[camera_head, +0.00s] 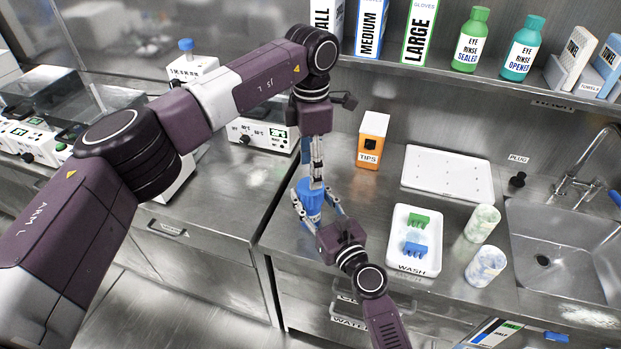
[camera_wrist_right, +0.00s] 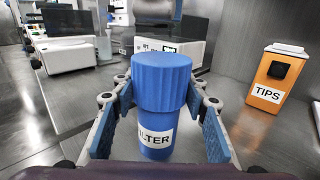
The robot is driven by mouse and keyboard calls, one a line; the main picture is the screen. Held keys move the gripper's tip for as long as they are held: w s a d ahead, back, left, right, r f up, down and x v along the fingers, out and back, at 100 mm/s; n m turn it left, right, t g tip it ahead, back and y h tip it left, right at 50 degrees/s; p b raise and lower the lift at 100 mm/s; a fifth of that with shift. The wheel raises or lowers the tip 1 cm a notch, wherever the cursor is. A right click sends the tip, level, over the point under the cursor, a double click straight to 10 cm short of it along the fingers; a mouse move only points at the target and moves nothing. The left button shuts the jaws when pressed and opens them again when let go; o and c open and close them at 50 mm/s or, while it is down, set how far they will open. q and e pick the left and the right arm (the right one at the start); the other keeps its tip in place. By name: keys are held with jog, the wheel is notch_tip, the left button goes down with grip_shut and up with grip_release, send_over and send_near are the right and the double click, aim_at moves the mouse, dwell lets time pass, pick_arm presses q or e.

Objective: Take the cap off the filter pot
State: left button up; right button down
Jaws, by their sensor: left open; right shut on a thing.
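The blue filter pot (camera_wrist_right: 157,125) stands upright on the steel bench, with a partly hidden white label reading FILTER. Its wider ribbed blue cap (camera_wrist_right: 161,82) sits on top of it. The cap also shows in the head view (camera_head: 311,191). My right gripper (camera_head: 318,207) is shut on the pot from the front, one padded finger on each side below the cap. My left gripper (camera_head: 316,172) points down from above at the pot's top and is open. Whether its fingers touch the cap is unclear.
An orange TIPS box (camera_head: 372,142) stands behind and right of the pot. A white WASH tray (camera_head: 413,266) with coloured racks, two pale cups (camera_head: 482,223) and a sink (camera_head: 560,240) lie to the right. White instruments (camera_head: 262,135) stand at the left. A shelf (camera_head: 450,80) runs above.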

aim_at(310, 191)
pick_arm(q)
jog(key=shift+f+m, duration=0.1)
jog(key=shift+m, duration=0.7)
jog(key=shift+f, duration=0.2)
notch_tip(310, 191, down, 8)
jog(key=shift+r, duration=0.25)
jog(key=shift+c, duration=0.2)
jog(key=c, duration=1)
jog(key=n, duration=0.3)
jog(key=shift+n, duration=0.3)
jog(key=shift+w+r, duration=0.1)
jog(key=o, duration=1.3)
